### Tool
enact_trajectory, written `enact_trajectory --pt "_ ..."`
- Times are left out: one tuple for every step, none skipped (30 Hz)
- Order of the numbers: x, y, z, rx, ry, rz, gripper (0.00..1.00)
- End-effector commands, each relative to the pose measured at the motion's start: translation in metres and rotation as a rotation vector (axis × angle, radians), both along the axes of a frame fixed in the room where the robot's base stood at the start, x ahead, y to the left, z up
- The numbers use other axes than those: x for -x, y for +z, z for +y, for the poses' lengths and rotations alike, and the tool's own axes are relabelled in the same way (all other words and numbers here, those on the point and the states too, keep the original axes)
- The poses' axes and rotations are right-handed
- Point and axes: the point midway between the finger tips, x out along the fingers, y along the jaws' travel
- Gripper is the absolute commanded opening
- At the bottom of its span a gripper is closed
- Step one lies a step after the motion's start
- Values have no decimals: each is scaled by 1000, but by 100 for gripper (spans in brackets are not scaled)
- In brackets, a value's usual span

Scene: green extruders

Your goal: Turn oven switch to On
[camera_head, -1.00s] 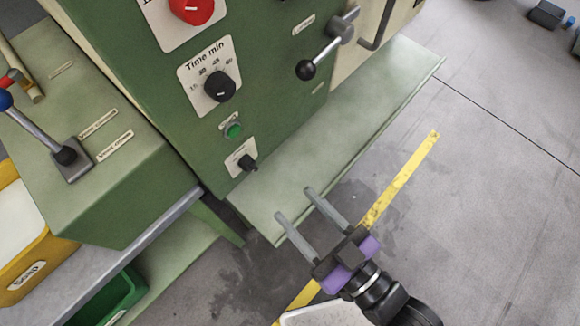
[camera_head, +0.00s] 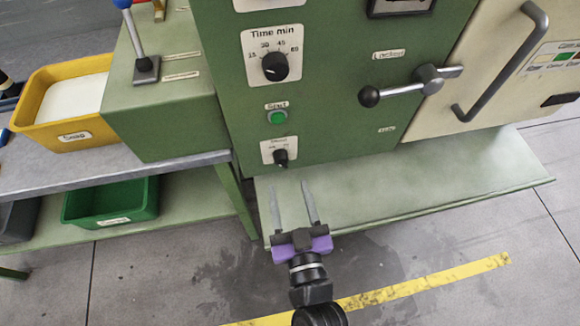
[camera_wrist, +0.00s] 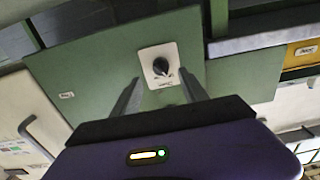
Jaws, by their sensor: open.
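The oven switch (camera_head: 281,156) is a small black knob on a white plate, low on the green oven front (camera_head: 330,120), below a green start button (camera_head: 277,117). The knob's label is too small to read. My gripper (camera_head: 293,190) is open and empty, with two grey fingers pointing at the panel just below the knob in the head view. In the wrist view the knob (camera_wrist: 161,66) shows beyond and between the two fingers (camera_wrist: 160,92), apart from them.
A time dial (camera_head: 275,67) sits above the button. The lockout lever (camera_head: 410,86) and door handle (camera_head: 500,60) stick out at the right. A green ledge (camera_head: 430,190) runs below the panel. A bench with a yellow bin (camera_head: 75,135) stands left.

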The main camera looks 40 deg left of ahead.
Motion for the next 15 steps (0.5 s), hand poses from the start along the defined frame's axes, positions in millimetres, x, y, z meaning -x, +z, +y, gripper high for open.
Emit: enact_trajectory --pt "-5 3 6 -2 0 -1 51" --pt "-8 3 10 -2 0 -1 51" --pt "-12 3 14 -3 0 -1 51" --pt "-16 3 18 -2 0 -2 51" --pt "-18 2 22 -2 0 -1 51" --pt "-22 3 27 -2 0 -2 51" --pt "-25 2 30 -2 0 -1 51" --pt "-28 3 33 -2 0 -1 51" --pt "-31 2 37 -3 0 0 51" --pt "-33 1 40 -2 0 -1 51" --pt "-36 2 42 -2 0 -1 51" --pt "-38 1 45 -1 0 -1 51" --pt "-39 1 46 -1 0 -1 51" --pt "-41 1 48 -1 0 -1 51" --pt "-42 1 49 -1 0 -1 51"
